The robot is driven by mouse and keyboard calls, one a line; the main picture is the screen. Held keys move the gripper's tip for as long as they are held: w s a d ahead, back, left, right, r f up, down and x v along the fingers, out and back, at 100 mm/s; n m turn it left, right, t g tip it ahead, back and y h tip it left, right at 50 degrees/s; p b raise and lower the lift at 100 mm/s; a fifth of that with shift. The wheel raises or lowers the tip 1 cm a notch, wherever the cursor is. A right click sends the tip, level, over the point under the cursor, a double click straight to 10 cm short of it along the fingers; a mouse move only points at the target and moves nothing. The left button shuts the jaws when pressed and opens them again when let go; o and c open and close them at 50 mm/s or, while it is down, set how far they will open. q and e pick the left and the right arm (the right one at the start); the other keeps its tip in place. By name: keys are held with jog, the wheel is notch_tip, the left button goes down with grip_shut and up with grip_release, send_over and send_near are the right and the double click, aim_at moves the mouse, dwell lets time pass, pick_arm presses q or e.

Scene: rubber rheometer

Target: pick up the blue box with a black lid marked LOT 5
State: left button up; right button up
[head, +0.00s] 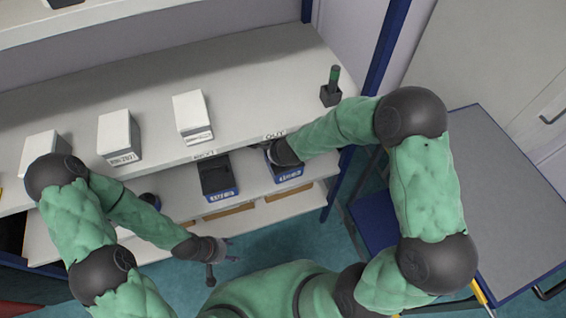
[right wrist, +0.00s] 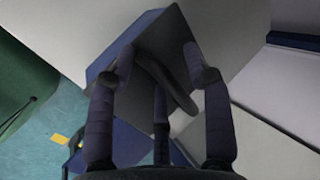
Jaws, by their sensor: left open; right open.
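My right gripper (head: 278,153) is at the right box's top, largely hidden by my forearm. My left gripper (head: 224,261) is open and empty, low in front of the shelves.
Several white boxes, one of them here (head: 192,115), stand on the upper shelf (head: 255,85), with a green-topped black object (head: 331,88) at its right end. A blue post (head: 386,45) and a grey-topped cart (head: 510,190) are on the right. Open floor lies in front.

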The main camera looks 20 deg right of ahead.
jog(key=shift+w, duration=0.1)
grip_shut()
dwell(0.4)
